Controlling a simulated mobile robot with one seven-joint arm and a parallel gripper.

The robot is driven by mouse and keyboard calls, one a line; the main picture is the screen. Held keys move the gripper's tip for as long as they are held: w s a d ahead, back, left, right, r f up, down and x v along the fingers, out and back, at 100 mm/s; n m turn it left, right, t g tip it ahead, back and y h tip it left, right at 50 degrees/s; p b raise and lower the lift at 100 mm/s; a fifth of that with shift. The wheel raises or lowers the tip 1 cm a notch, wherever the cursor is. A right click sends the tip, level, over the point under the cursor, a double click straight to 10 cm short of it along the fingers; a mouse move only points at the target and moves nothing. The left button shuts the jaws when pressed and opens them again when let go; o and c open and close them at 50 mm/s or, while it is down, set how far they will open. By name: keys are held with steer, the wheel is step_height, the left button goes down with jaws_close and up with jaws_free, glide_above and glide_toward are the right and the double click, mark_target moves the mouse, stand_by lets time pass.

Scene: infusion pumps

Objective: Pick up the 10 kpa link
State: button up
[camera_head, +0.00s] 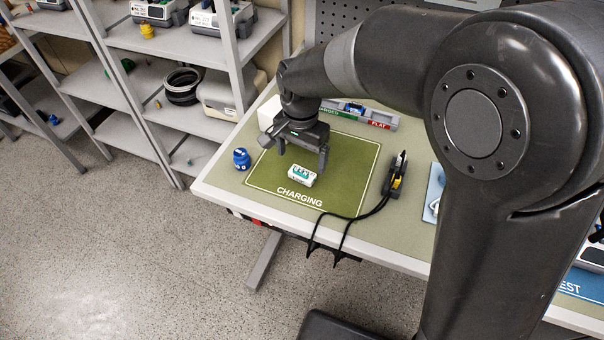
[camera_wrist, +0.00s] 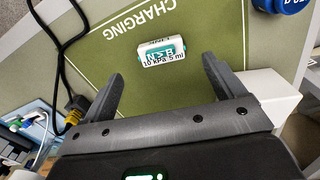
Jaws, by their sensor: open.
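The 10 kPa link (camera_head: 302,176) is a small white block with a teal label, lying on the green charging mat (camera_head: 345,190). In the wrist view the link (camera_wrist: 161,51) reads "10 kPa 5 ml" and lies ahead of the fingers, roughly midway between them. My gripper (camera_head: 302,160) is open and empty above the mat, close to the link. In the wrist view my gripper (camera_wrist: 166,80) shows both fingers apart, with nothing between them. Whether the fingertips are level with the link is hard to tell.
A blue round item (camera_head: 241,159) stands left of the mat. A black cable with a yellow-marked connector (camera_head: 396,180) lies along the mat's right side and hangs over the front edge. A white box (camera_head: 269,112) and a labelled rack (camera_head: 375,118) are behind. Shelves (camera_head: 150,100) stand left.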

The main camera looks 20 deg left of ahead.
mark_target(302, 170)
step_height(302, 170, down, 5)
steer(key=shift+w+f, duration=0.15)
steer(key=shift+f, duration=0.05)
steer(key=c, duration=1.1)
